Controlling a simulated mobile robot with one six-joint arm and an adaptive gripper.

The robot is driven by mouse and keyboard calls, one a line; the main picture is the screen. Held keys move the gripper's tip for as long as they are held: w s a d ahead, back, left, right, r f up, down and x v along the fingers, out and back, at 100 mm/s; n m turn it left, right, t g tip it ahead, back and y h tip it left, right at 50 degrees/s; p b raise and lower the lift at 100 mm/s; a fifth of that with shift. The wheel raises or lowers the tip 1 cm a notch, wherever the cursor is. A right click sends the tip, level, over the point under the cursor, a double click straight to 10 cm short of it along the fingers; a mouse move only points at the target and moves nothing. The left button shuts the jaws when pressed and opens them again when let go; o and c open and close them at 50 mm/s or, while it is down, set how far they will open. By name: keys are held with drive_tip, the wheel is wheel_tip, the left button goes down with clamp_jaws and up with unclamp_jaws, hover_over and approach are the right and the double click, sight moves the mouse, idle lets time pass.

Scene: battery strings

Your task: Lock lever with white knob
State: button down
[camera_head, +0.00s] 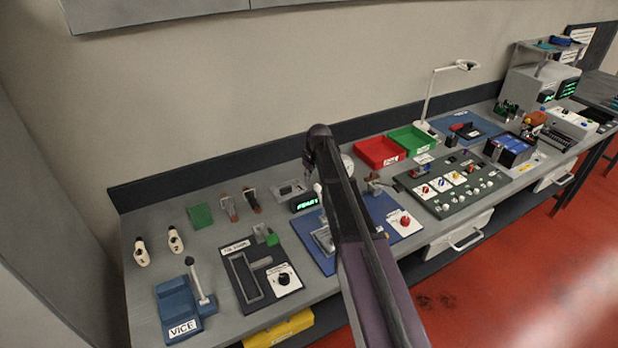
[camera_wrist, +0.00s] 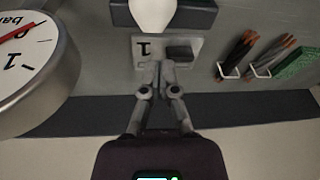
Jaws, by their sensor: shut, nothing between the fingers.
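The white knob (camera_wrist: 152,14) is large at the top edge of the wrist view, cut off by the frame. A small white piece, likely the same knob (camera_head: 318,188), shows beside my arm in the head view. Its lever is mostly hidden, so I cannot tell whether it is locked. My gripper (camera_wrist: 160,68) is shut and empty, its fingertips below the knob in the picture and apart from it. In the head view my arm hides the gripper.
A round pressure gauge (camera_wrist: 38,62) stands close at the left in the wrist view. A dark display box (camera_head: 303,202) is near the knob. A blue vice (camera_head: 178,305) and a dark slotted board (camera_head: 240,300) lie at the left. Red (camera_head: 380,151) and green (camera_head: 411,138) trays stand farther right.

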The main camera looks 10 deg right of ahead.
drive_tip(key=shift+b+x, duration=1.25)
drive_tip(key=shift+x, duration=0.35)
drive_tip(key=shift+s+d+r+p, duration=0.3)
drive_tip(key=shift+s, duration=0.25)
drive_tip(key=shift+s+d+r+p, duration=0.25)
drive_tip(key=shift+s+r+p, duration=0.1)
drive_tip(key=shift+s, duration=0.15)
drive_tip(key=shift+s+d+r+p, duration=0.3)
drive_tip(key=shift+s, duration=0.25)
drive_tip(key=shift+d, duration=0.1)
